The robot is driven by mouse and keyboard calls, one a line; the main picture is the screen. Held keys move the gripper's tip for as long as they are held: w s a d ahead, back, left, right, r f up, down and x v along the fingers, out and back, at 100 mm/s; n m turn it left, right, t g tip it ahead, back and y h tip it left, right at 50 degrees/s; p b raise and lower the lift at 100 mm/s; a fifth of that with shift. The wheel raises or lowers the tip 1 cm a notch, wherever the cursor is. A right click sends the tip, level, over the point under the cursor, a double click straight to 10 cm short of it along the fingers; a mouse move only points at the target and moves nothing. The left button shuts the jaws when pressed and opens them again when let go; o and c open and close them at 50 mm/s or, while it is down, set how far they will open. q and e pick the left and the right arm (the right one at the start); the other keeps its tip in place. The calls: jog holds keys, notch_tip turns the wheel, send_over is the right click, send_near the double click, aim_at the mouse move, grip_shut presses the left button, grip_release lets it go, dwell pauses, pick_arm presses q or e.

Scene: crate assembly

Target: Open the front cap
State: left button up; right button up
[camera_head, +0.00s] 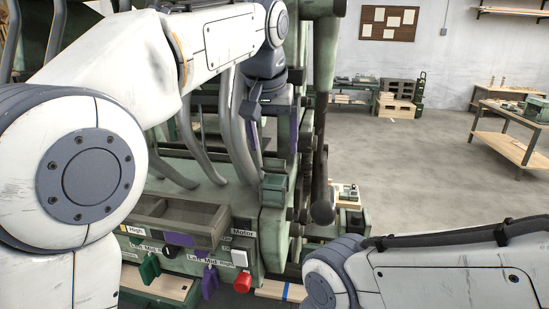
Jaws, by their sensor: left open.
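The large green machine (272,240) stands in front of me, with curved grey bars and a control panel. I cannot tell which part of it is the front cap; my left arm covers much of its upper part. My left gripper (272,142) points down in front of the machine's upright side, close to the curved bars. Its fingers are apart, with purple strips near them, and I see nothing held between them. I cannot tell whether it touches the machine. My right arm comes in at the lower right, and its gripper is out of view.
The panel has a shallow tray (160,227), a green knob (149,268), a purple knob (209,283) and a red button (242,282). A round-ended lever (322,211) hangs at the machine's right. Open floor (430,165) lies beyond, with a wooden workbench (508,135) at far right.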

aim_at(275, 163)
pick_arm(q)
jog(key=shift+x, duration=2.35)
jog(key=shift+c, duration=0.3)
jog(key=c, duration=1.3)
jog(key=g+p, duration=0.1)
jog(key=p, duration=0.5)
jog(key=w+r+g+p, duration=0.1)
jog(key=g+p, duration=0.1)
jog(key=p, duration=0.5)
jog(key=w+g+p, duration=0.1)
jog(key=p, duration=0.5)
jog(key=shift+w+d+r+g+y+p, duration=0.2)
jog(key=shift+g+y+p, duration=0.1)
jog(key=shift+y+p, duration=0.1)
jog(key=shift+f, duration=0.3)
jog(key=o, duration=1.4)
jog(key=shift+c, duration=0.2)
